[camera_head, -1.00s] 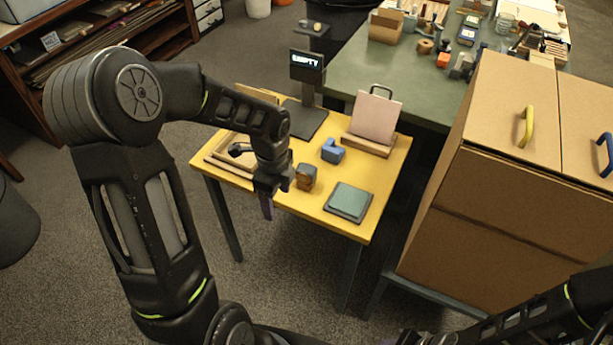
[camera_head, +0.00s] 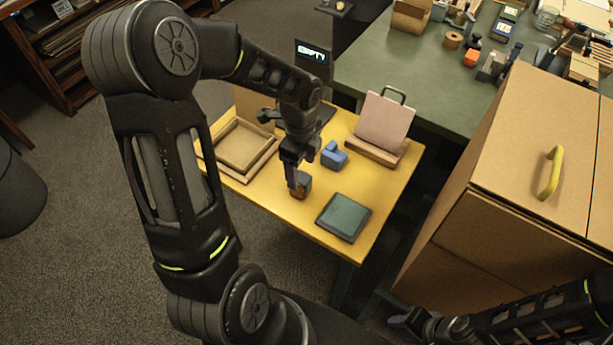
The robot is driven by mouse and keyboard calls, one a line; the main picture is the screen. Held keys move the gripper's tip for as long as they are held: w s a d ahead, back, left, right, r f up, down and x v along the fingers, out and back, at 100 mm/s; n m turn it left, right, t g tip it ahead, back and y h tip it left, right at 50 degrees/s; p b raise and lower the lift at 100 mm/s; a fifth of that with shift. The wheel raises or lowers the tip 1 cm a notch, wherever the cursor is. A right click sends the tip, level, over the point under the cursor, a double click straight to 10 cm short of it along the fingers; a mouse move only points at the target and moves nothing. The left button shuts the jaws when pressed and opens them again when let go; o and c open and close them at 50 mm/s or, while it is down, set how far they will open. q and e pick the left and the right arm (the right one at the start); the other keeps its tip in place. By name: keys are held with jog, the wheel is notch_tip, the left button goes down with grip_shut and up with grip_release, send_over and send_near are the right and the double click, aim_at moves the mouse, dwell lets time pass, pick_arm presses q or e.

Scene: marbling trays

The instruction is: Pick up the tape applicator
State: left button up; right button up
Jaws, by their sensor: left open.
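On the yellow table are a blue notched block-like item (camera_head: 334,156) and a small brown and dark-grey item (camera_head: 303,187). I cannot tell for sure which is the tape applicator. My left gripper (camera_head: 292,182) points down, open, over the brown and grey item, with its fingers partly hiding that item. I cannot tell whether they touch. The blue item is just right of and behind the gripper, apart from it. My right gripper (camera_head: 400,321) is low at the bottom right, away from the table, and its jaws are unclear.
A large cardboard cabinet (camera_head: 500,150) stands at right. A cluttered green table (camera_head: 425,85) is behind.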

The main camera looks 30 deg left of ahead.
aim_at(301, 185)
pick_arm(q)
jog(key=shift+s+r, duration=0.1)
jog(key=shift+s, duration=0.1)
jog(key=shift+f, duration=1.35)
notch_tip(301, 185, down, 5)
jog(key=shift+f+p, duration=0.1)
jog(key=shift+p, duration=0.3)
jog(key=shift+c, duration=0.3)
grip_shut()
